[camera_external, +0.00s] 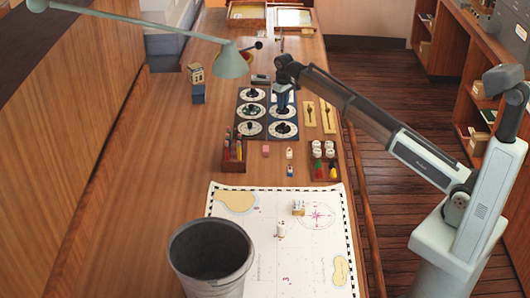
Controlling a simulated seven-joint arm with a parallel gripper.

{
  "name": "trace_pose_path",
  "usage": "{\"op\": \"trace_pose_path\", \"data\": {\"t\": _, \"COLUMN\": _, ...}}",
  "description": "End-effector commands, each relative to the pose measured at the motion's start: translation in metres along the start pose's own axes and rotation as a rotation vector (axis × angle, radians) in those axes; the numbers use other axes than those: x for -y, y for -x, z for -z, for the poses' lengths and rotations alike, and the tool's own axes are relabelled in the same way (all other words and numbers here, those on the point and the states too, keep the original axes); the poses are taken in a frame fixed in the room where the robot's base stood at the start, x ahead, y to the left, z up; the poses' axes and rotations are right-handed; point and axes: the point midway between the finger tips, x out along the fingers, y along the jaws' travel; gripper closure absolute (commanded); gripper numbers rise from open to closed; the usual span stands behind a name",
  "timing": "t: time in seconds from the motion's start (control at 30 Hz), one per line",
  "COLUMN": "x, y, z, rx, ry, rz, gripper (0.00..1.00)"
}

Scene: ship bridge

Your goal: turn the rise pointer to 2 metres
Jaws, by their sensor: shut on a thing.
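Two dark panels of round white dials with dark pointers lie mid-table. The left panel has three dials: a top dial (252,94), a middle dial (250,110) and a bottom dial (249,129). The right panel shows a bottom dial (283,130) and, partly behind my gripper, a dial (287,113) above it. My gripper (283,108) points down over this right panel and is shut on what looks like a dial pointer; its fingertips hide the contact. Labels and scale marks are too small to read, so I cannot tell which dial is rise.
A grey bucket (211,262) stands at the front on a chart (311,260). A wooden pencil holder (233,163) and a tray of small pieces (323,173) stand just before the panels. Brass strips (328,117) lie right. A green lamp arm (150,28) hangs over the back left.

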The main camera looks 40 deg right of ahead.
Motion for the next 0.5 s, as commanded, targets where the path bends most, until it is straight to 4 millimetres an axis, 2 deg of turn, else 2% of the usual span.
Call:
{"op": "trace_pose_path", "data": {"t": 0.2, "x": -0.0002, "y": 0.0002, "z": 0.0001, "rx": 0.000, "ry": 0.171, "rz": 0.000, "gripper": 1.00}}
{"op": "trace_pose_path", "data": {"t": 0.5, "x": -0.0002, "y": 0.0002, "z": 0.0002, "rx": 0.000, "ry": 0.323, "rz": 0.000, "gripper": 1.00}}
